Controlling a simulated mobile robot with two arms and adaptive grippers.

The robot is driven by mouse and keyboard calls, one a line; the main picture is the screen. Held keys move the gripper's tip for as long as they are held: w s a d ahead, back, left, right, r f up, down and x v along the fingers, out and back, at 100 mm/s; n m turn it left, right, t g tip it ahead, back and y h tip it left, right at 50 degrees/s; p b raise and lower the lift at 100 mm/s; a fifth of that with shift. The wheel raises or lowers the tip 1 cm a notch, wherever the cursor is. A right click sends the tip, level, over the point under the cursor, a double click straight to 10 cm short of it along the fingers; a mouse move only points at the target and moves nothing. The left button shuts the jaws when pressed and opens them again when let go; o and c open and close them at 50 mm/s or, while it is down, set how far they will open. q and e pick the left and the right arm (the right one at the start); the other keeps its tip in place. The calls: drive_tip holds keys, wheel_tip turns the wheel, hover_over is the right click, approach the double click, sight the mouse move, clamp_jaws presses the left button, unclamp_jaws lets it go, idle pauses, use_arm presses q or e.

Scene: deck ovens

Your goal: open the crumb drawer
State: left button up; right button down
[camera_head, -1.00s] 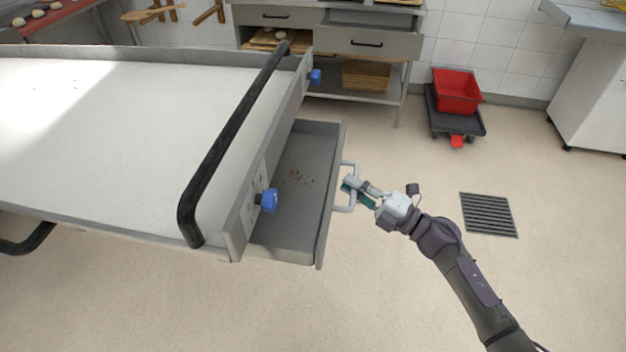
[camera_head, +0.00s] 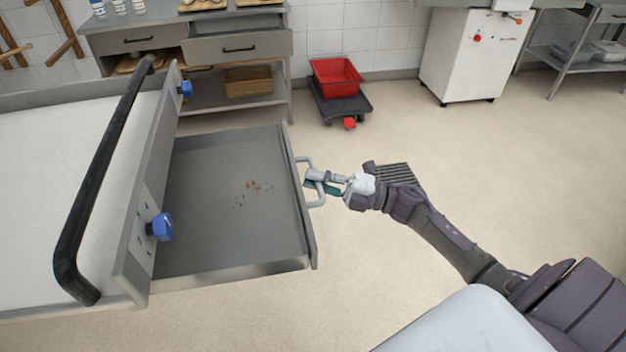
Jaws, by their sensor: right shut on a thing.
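The crumb drawer (camera_head: 205,165) is a grey metal tray. It stands well out from the side of the oven loader or table (camera_head: 140,225), with brown crumbs (camera_head: 254,187) on its floor. Its front panel carries a light grey bar handle (camera_head: 318,198). My right gripper (camera_head: 318,181) is shut on the handle, its fingers around the bar, and the arm comes in from the right. The back edge of the drawer is hidden behind the side panel. My left gripper is not in view.
Blue knobs (camera_head: 161,227) and a black rail (camera_head: 104,175) are on the side beside the drawer. A red bin (camera_head: 336,77) on a dark dolly (camera_head: 341,105) stands behind. The floor right of the drawer is clear around a drain grate (camera_head: 396,174).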

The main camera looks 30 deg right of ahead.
drive_tip(key=c, duration=1.2)
unclamp_jaws()
drive_tip(key=v, duration=1.2)
